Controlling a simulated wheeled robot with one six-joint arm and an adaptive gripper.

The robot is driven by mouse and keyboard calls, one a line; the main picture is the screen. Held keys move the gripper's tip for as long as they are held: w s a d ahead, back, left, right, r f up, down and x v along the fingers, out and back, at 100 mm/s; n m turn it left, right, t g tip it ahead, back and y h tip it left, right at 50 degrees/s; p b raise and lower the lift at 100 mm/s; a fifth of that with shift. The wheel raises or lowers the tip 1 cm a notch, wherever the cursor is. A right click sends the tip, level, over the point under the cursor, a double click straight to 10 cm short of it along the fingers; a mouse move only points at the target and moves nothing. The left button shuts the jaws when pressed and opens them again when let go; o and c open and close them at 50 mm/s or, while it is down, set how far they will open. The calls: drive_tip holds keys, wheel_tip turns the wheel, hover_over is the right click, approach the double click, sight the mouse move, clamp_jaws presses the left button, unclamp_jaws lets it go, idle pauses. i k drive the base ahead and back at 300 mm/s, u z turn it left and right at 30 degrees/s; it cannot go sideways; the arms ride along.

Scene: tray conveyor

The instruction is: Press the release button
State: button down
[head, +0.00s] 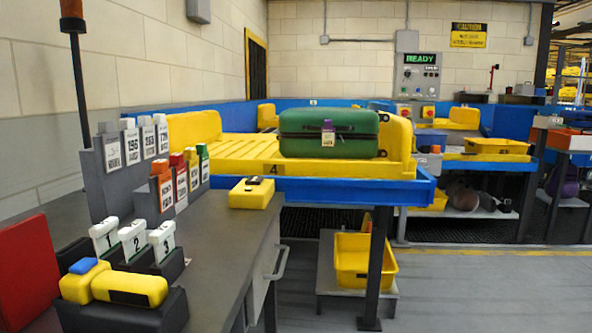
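A grey control panel (416,77) with a lit green READY display (420,58) is mounted on the back wall, right of centre in the head view. Below it are two small yellow button boxes, the left one (404,111) and the right one (428,112), each with a reddish or orange button. Their labels are too small to read, so I cannot tell which one is the release button. My gripper is not in view.
A green suitcase (328,132) lies in a yellow tray (400,165) on the blue conveyor (350,190), in front of the panel. A grey desk (215,230) with label stands and a yellow device (112,284) fills the lower left. The floor (480,285) at lower right is clear.

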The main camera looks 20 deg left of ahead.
sight(253, 180)
drive_tip(key=u, duration=0.15)
drive_tip(key=i, duration=1)
drive_tip(key=u, duration=0.35)
